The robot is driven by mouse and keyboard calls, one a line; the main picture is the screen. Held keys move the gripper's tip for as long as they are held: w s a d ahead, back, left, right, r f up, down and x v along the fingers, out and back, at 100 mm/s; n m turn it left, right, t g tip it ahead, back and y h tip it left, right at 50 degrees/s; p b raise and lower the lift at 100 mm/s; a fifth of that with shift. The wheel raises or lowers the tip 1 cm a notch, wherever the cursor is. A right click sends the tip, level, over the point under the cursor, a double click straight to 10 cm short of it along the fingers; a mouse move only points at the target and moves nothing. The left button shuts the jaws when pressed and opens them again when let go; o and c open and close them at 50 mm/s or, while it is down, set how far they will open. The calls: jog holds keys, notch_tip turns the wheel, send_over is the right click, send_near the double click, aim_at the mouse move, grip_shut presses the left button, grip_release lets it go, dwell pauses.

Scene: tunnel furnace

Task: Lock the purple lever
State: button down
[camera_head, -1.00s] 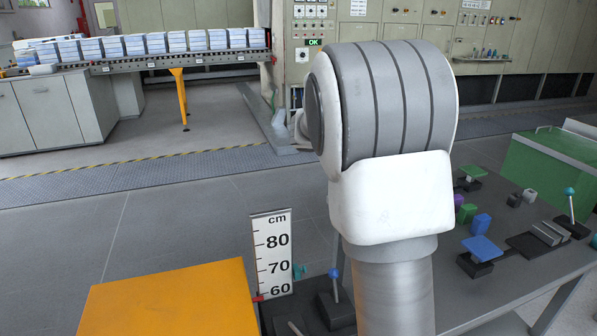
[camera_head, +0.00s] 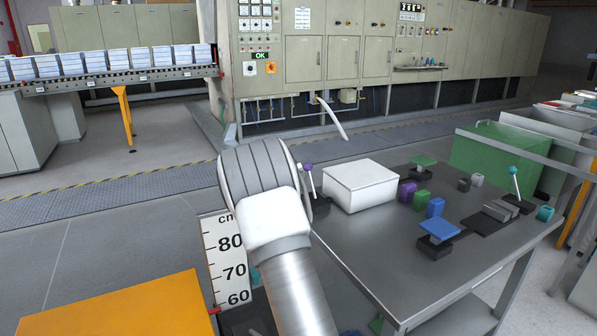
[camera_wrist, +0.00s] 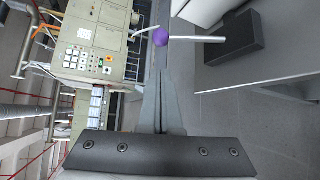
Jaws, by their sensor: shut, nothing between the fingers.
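The purple lever has a round purple knob (camera_head: 307,167) on a thin pale rod that stands slightly tilted from a dark base at the table's left edge. My arm partly covers the base in the head view. In the wrist view, the purple knob (camera_wrist: 160,37) is just beyond the fingertips, with the rod running right to the dark base block (camera_wrist: 238,40). My gripper (camera_wrist: 163,72) is shut and empty, pointing toward the knob. I see no clear contact with it. In the head view, the fingers are hidden behind my arm.
A white box (camera_head: 360,186) stands on the grey table (camera_head: 370,255), right of the lever. Blue, green and purple blocks and a teal-knobbed lever (camera_head: 515,172) are farther right. A height scale (camera_head: 226,262) and orange surface (camera_head: 115,308) are at lower left. Floor behind is clear.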

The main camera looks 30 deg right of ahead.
aim_at(312, 181)
jog(key=p+x, duration=0.1)
jog(key=x, duration=0.9)
jog(key=shift+s, duration=0.2)
dwell(0.5)
jog(key=shift+s+r+b, duration=0.15)
jog(key=shift+s+b, duration=0.05)
jog(key=shift+b, duration=0.1)
